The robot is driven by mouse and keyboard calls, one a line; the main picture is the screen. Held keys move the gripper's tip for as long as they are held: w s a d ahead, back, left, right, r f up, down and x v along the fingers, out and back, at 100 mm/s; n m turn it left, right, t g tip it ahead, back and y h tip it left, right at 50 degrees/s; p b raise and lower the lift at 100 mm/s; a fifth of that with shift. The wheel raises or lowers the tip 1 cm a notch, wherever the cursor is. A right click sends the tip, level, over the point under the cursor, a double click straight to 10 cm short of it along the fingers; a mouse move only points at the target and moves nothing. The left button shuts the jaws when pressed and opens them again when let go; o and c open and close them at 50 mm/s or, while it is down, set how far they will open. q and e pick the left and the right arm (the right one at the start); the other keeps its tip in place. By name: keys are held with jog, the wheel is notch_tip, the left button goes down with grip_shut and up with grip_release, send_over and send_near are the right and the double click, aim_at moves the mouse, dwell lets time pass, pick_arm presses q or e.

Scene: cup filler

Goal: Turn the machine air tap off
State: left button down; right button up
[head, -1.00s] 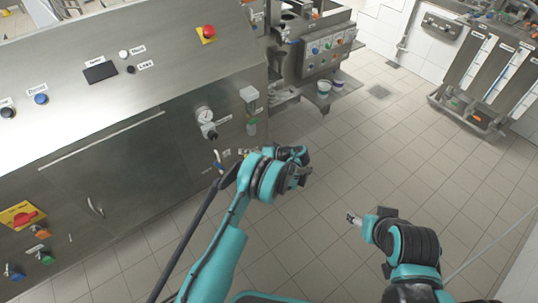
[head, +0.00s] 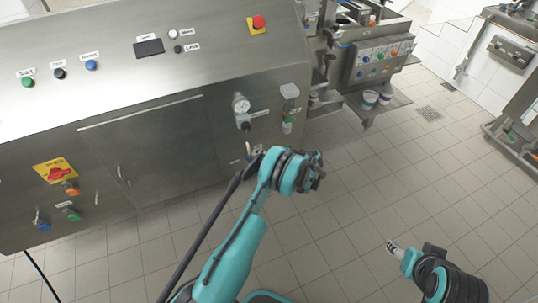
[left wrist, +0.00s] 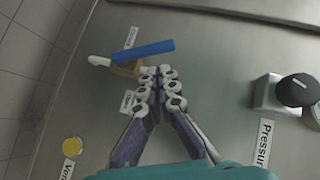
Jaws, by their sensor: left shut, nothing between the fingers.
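A tap with a blue lever handle (left wrist: 143,50) and a brass body (left wrist: 127,69) is on the steel panel in the left wrist view. Small labels stand beside it, too small to read surely. The tap also shows small at the panel's lower right in the head view (head: 248,148). My left gripper (left wrist: 158,72) is shut and empty, its fingertips close to the brass body and just below the blue handle in the picture; I cannot tell whether they touch. In the head view my left gripper (head: 254,162) is partly hidden. My right gripper (head: 395,248) is over the floor, away from the panel.
A gauge (head: 240,104) is above the tap.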

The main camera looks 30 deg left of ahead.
pick_arm(q)
jog(key=shift+s+a+f, duration=0.3)
jog(key=shift+s+a, duration=0.2)
jog(key=shift+s, duration=0.05)
pick_arm(e)
jog(key=shift+f, duration=0.35)
